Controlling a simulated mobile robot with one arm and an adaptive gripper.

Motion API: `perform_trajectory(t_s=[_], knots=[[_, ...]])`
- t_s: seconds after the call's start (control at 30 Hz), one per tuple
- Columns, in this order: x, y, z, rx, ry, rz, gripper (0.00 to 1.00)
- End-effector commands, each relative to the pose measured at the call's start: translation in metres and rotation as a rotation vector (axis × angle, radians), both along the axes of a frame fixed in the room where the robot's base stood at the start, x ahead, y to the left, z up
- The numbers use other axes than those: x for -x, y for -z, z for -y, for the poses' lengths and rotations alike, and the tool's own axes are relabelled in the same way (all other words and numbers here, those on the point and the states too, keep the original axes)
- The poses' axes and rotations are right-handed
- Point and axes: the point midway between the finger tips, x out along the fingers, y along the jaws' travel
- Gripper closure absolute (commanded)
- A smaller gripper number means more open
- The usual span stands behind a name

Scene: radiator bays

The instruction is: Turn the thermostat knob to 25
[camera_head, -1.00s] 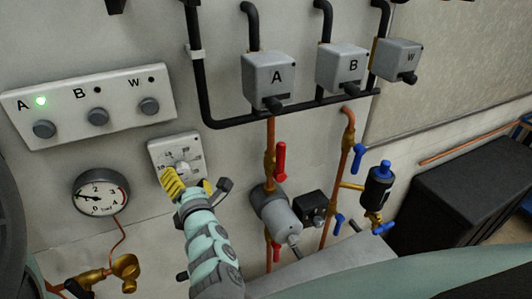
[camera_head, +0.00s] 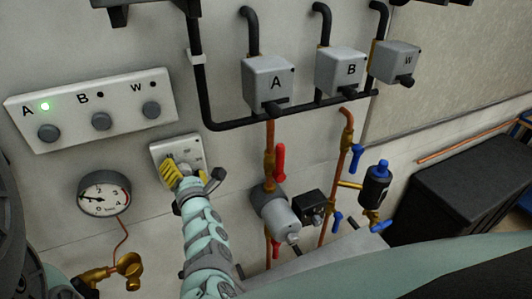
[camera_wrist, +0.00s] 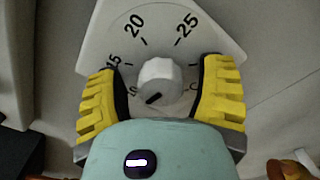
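The thermostat is a pale plate (camera_head: 165,150) on the wall, also seen in the wrist view (camera_wrist: 170,22). Its dial is printed with 15, 20 and 25; marks lower down are partly covered. The white knob (camera_wrist: 158,72) sits at the dial's middle, and a dark mark on it points down and left, away from the 25. My gripper (camera_wrist: 163,70) is open, with one yellow finger on each side of the knob and a gap on both sides. In the head view my gripper (camera_head: 184,172) hides the knob and the lower part of the dial.
A switch panel (camera_head: 120,118) marked A, B, W, with a green light at A, is above left. A pressure gauge (camera_head: 104,193) is left of my gripper. To the right are a red-handled valve (camera_head: 280,163) and a grey pump (camera_head: 274,212). Black pipes run above.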

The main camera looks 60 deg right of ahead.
Motion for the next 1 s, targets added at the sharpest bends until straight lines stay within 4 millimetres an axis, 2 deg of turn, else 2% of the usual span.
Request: perform_trajectory(t_s=[0.07, 0.63, 1.0], knots=[[-0.0001, 0.0, -0.0001, 0.0, 0.0, 0.0, 0.41], [0.0003, -0.0002, 0.0002, 0.0, 0.001, 0.001, 0.99], [0.0016, 0.003, 0.001, -0.057, 0.004, 0.035, 1.0]])
